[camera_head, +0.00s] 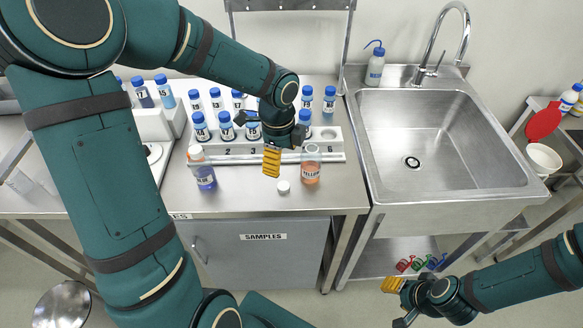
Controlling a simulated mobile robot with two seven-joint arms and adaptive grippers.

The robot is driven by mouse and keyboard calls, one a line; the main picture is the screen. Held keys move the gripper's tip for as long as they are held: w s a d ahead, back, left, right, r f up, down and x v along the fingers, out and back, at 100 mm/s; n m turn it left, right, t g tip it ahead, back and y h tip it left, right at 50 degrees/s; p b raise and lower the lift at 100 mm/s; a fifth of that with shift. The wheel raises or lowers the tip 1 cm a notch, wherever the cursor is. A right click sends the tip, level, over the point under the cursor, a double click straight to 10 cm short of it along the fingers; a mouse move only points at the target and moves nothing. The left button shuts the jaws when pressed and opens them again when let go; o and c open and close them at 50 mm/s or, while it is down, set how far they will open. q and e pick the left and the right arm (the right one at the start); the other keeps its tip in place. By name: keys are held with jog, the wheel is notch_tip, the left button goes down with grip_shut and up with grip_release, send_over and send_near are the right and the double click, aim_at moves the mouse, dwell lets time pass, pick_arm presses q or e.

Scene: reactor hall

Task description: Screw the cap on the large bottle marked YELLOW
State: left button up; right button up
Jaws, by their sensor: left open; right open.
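The large bottle marked YELLOW (311,172) stands upright on the steel counter, in front of the white rack's right end. It holds orange liquid, and its clear neck has no cap on it. A small white cap (283,187) lies on the counter just left of the bottle's base. My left gripper (272,160) is open and empty, above and slightly left of the cap, with its yellow finger pad pointing down. It is left of the bottle and apart from it. My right gripper (395,300) is open and empty, low at the right, away from the counter.
A second large bottle (202,170) with blue liquid stands on the left. The white numbered rack (330,144) holds several blue-capped vials behind. A sink (440,140) and a wash bottle (375,66) are to the right. The front counter between the large bottles is mostly clear.

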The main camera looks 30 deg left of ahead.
pick_arm(q)
jog(key=shift+w+a+r, duration=0.35)
jog(key=shift+r, duration=0.15)
pick_arm(e)
jog(key=shift+w+r, duration=0.1)
jog(key=shift+w, duration=0.2)
pick_arm(q)
jog(key=shift+s, duration=0.1)
jog(key=b, duration=0.2)
send_over(284, 186)
jog(key=f, duration=0.8)
jog(key=shift+s+a+f, duration=0.2)
jog(key=shift+a+f, duration=0.05)
jog(key=shift+f, duration=0.1)
pick_arm(e)
jog(key=shift+s+a+f, duration=0.1)
jog(key=shift+s+f, duration=0.1)
jog(key=shift+f, duration=0.3)
jog(key=shift+s+f, duration=0.15)
jog(key=shift+f, duration=0.3)
pick_arm(q)
jog(key=f, duration=0.1)
jog(key=f+b, duration=0.1)
jog(key=f, duration=0.3)
jog(key=shift+w+d+f, duration=0.1)
jog(key=shift+w+d, duration=0.15)
jog(key=shift+w, duration=0.1)
pick_arm(e)
jog(key=shift+s+f, duration=0.25)
jog(key=shift+f, duration=0.45)
